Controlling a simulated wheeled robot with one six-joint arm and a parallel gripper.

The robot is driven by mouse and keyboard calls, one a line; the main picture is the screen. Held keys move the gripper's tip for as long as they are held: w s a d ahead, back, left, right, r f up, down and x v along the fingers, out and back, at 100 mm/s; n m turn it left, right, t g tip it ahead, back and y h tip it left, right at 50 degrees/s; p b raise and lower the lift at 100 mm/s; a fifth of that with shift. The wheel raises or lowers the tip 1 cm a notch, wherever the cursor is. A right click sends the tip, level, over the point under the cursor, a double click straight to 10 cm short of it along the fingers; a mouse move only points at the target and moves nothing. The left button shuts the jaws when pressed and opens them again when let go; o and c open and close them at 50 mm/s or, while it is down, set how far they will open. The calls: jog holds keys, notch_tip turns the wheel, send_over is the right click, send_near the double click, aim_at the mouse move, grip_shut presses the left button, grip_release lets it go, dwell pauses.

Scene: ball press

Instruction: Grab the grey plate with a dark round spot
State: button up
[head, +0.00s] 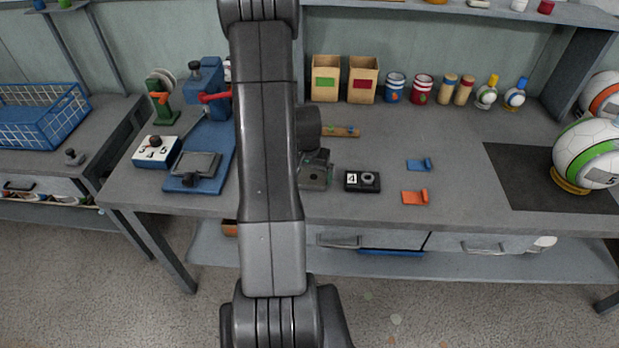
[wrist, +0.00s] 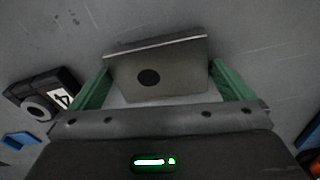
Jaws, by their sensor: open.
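The grey plate (wrist: 182,75) with a dark round spot lies between the two green fingers of my gripper (wrist: 160,68) in the wrist view. The fingers are apart, one on each side of the plate. A gap shows near the left finger; I cannot tell if either finger touches. The plate's upper edge is raised like a lip. In the head view my arm hides part of the area, and the plate (head: 313,178) shows on the workbench just right of my arm, under my gripper (head: 318,160).
A black block with a white 4 label (head: 362,181) stands close to the right of the plate. Blue (head: 419,164) and orange (head: 415,197) pieces lie further right. A blue press (head: 205,150) stands at left. Boxes and cans line the back. The bench's front edge is near.

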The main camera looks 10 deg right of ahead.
jog(key=c, duration=0.9)
jog(key=shift+r, duration=0.1)
